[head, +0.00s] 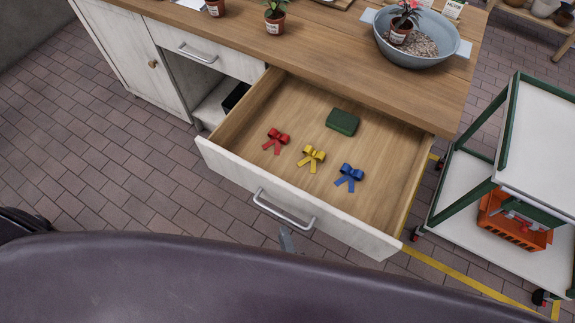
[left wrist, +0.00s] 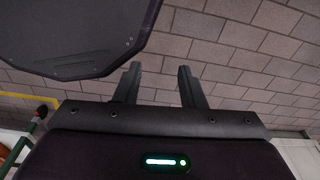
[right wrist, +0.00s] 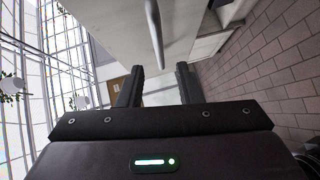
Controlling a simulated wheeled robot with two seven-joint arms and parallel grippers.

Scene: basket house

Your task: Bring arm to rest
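My right gripper (right wrist: 157,84) is open and empty in the right wrist view, its two fingers apart. The silver handle (right wrist: 154,25) of the open drawer lies ahead of the fingers there. In the head view, a small part of my right gripper (head: 287,239) shows just below the drawer handle (head: 284,212); my own dark body hides the rest. Whether it touches the handle I cannot tell. My left gripper (left wrist: 158,84) is open and empty in the left wrist view, with brick paving beyond it. It does not show in the head view.
A basin (head: 415,50) stands on the wooden worktop. A green-framed cart (head: 470,190) is at right.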

